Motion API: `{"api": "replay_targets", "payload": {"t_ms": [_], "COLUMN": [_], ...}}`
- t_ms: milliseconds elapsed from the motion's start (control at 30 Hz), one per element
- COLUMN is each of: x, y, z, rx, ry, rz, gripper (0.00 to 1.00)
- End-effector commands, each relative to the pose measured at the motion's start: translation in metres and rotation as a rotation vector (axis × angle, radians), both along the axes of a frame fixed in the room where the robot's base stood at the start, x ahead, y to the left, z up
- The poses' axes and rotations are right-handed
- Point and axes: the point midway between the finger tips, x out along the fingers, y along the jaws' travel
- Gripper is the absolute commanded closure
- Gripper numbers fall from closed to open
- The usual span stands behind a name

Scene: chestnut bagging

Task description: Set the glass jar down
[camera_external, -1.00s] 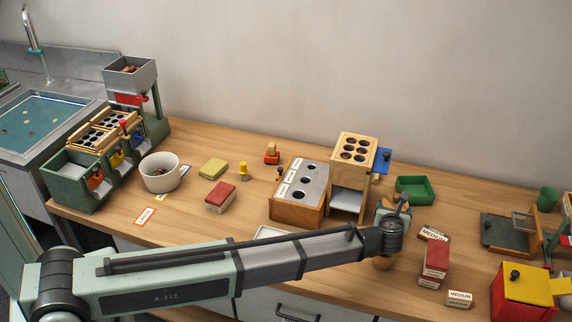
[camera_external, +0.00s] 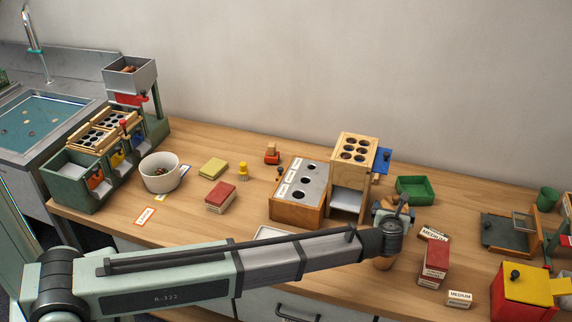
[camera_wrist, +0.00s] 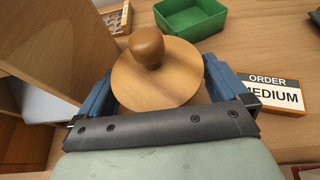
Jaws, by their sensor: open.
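A round wooden lid (camera_wrist: 187,88) with a brown knob (camera_wrist: 147,47) lies between the two blue fingers of my gripper (camera_wrist: 160,92) in the wrist view. The fingers stand apart, one at each side of the lid. The lid hides whatever is under it, so the jar's glass body does not show there. In the external view my gripper is low over the counter, right of the wooden stand, mostly behind my wrist.
The wooden stand with holes (camera_external: 354,148) is close on the left. A green tray (camera_external: 415,189) lies behind. An "ORDER MEDIUM" card (camera_wrist: 272,96) lies close on the right, with a red box (camera_external: 434,262) nearby. A red and yellow box (camera_external: 524,294) stands farther right.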

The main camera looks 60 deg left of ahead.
Motion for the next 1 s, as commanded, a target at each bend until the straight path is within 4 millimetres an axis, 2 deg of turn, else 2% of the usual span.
{"api": "replay_targets", "payload": {"t_ms": [533, 733, 1000], "x": [-0.062, -0.074, -0.077], "y": [-0.061, -0.073, -0.077], "z": [0.036, 0.042, 0.044], "rx": [0.000, 0.000, 0.000], "ry": [-0.001, 0.000, 0.000], "rz": [-0.002, -0.001, 0.000], "gripper": [0.00, 0.00, 0.00]}}
